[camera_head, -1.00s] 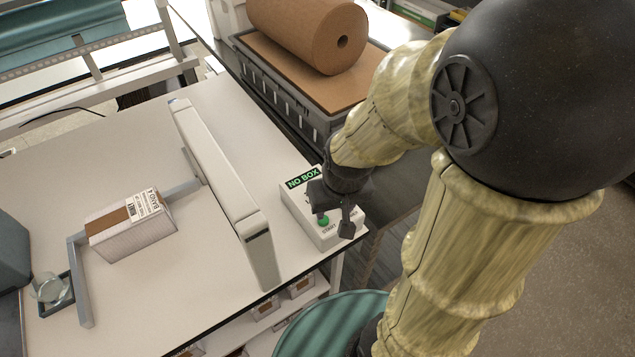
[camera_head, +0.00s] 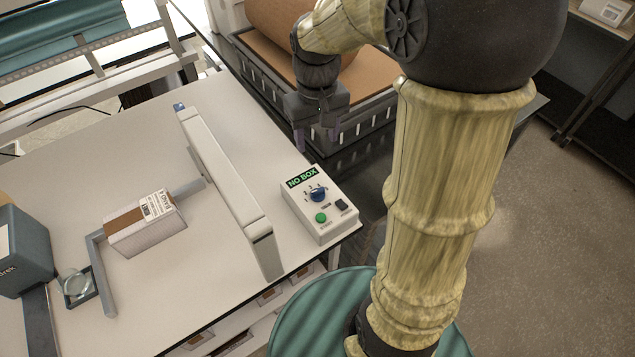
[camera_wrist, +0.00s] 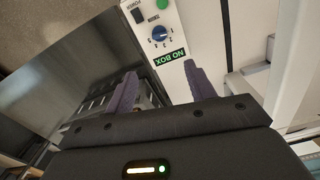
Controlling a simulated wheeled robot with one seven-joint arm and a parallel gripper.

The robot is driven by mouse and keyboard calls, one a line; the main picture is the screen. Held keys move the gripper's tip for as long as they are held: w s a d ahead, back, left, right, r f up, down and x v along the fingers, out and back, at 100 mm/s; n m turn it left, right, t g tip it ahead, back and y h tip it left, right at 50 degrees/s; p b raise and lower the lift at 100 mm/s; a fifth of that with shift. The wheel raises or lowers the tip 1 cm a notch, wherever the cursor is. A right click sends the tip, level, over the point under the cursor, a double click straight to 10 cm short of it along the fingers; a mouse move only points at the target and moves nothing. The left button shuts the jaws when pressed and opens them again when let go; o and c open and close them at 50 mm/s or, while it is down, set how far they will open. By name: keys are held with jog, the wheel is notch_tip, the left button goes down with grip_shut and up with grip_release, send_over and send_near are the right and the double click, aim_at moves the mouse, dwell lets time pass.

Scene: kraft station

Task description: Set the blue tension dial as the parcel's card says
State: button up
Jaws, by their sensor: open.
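The blue tension dial (camera_head: 317,194) is on a white control box (camera_head: 328,224) at the table's right edge, with small numbers around it. It also shows in the wrist view (camera_wrist: 160,34), at the top. My gripper (camera_head: 317,140) is open and empty, beyond the box and apart from the dial. In the wrist view its two purple fingers (camera_wrist: 158,88) stand apart below the box. The parcel (camera_head: 146,228) lies on the table at the left with a white card or label (camera_head: 153,205) on top; its text is too small to read.
A green button (camera_head: 321,217) and a black switch (camera_head: 341,204) sit beside the dial, under a green "NO BOX" display (camera_head: 302,177). A long white bar (camera_head: 225,185) stands between parcel and box. A grey crate (camera_head: 262,88) with a brown roll lies behind.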

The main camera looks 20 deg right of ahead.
aim_at(318, 193)
notch_tip(318, 193, down, 17)
jog(key=shift+f+p, duration=0.15)
jog(key=shift+p, duration=0.8)
jog(key=c, duration=1)
